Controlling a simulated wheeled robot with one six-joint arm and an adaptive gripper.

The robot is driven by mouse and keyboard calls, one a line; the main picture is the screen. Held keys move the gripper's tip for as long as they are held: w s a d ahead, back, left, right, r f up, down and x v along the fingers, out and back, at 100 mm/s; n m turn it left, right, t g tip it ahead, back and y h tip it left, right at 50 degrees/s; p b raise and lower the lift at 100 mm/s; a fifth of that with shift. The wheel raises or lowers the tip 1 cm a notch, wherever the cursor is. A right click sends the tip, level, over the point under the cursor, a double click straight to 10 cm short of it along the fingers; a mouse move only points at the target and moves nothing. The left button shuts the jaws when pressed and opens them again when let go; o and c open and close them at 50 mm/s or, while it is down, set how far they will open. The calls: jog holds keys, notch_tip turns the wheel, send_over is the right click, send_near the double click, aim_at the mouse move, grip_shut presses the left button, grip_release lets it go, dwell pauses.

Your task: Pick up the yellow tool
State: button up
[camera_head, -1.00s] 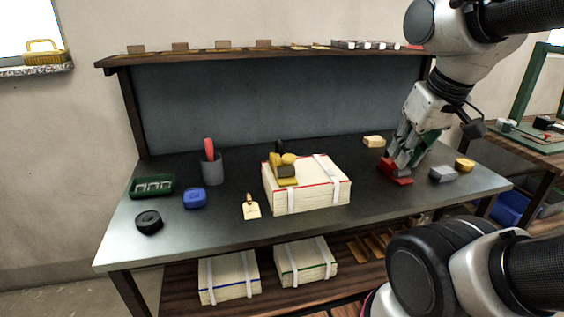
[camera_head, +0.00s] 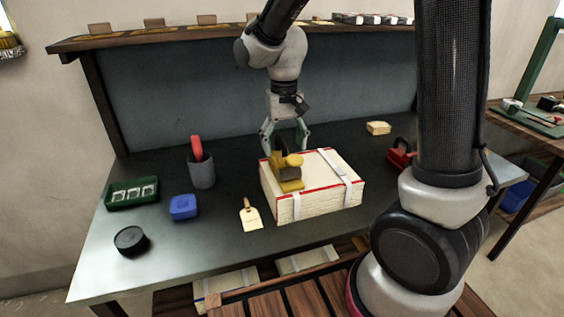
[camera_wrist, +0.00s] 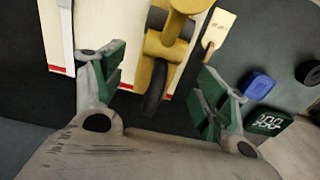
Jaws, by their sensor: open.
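My gripper (camera_head: 287,150) is open and points down, just above and behind the tool. In the wrist view the yellow tool (camera_wrist: 168,45) lies between the two green-padded fingers of my gripper (camera_wrist: 160,95). Its dark rounded end (camera_wrist: 155,88) reaches toward the palm. I see no finger closed on it, and contact cannot be told.
A grey cup with a red item (camera_head: 201,168), a blue box (camera_head: 184,207), a green tray (camera_head: 132,194), a black disc (camera_head: 131,240) and a cream tag (camera_head: 250,214) stand left. A red tool (camera_head: 401,154) and a tan block (camera_head: 378,128) lie right. A shelf (camera_head: 230,34) runs behind.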

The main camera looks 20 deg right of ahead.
aim_at(284, 160)
notch_tip(284, 160, down, 6)
jog(key=shift+f, duration=0.15)
jog(key=c, duration=1.6)
grip_shut()
